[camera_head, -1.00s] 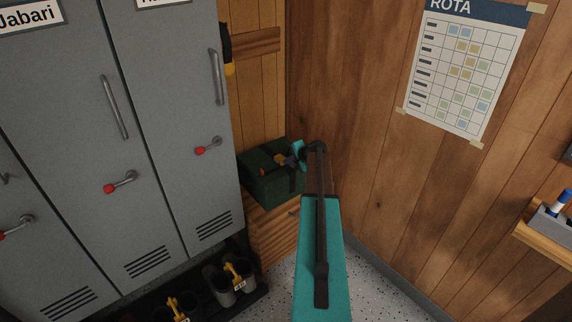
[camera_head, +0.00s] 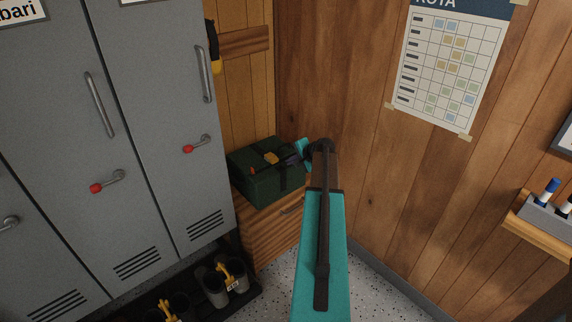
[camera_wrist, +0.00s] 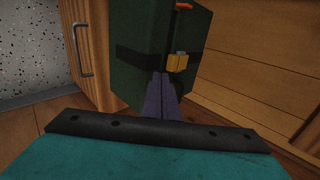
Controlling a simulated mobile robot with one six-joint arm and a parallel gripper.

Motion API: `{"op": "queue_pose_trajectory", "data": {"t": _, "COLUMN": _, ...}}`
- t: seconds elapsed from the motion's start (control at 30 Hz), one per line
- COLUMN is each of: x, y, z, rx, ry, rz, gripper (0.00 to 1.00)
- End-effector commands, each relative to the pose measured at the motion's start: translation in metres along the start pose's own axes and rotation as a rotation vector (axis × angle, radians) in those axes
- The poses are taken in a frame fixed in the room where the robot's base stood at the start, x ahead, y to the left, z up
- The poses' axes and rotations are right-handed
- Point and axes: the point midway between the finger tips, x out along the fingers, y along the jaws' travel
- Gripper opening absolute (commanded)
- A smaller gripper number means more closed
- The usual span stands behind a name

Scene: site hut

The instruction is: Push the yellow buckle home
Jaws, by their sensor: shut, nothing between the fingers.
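A dark green box (camera_head: 256,181) with black straps sits on a low wooden cabinet in the corner. The yellow buckle (camera_head: 271,158) is on its top; in the wrist view the yellow buckle (camera_wrist: 177,62) sits on the black strap. My gripper (camera_wrist: 163,80) is shut and empty, its fingertips just short of the buckle in the wrist view. I cannot tell whether they touch it. An orange-red piece (camera_wrist: 184,6) shows farther along the box in the wrist view.
The wooden cabinet (camera_head: 272,228) has a drawer handle. Grey lockers (camera_head: 170,110) with red-tipped handles stand close on the left, boots (camera_head: 226,284) below them. Wood walls rise behind and right, with a rota sheet (camera_head: 448,70) and a marker shelf (camera_head: 540,222).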

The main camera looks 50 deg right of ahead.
Motion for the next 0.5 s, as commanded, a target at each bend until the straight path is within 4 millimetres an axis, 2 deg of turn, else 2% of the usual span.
{"op": "queue_pose_trajectory", "data": {"t": 0.2, "x": -0.027, "y": 0.000, "z": 0.002, "rx": -0.001, "ry": 0.000, "rz": -0.001, "gripper": 0.00}}
{"op": "queue_pose_trajectory", "data": {"t": 0.5, "x": -0.038, "y": -0.001, "z": 0.002, "rx": -0.002, "ry": -0.002, "rz": 0.000, "gripper": 0.00}}
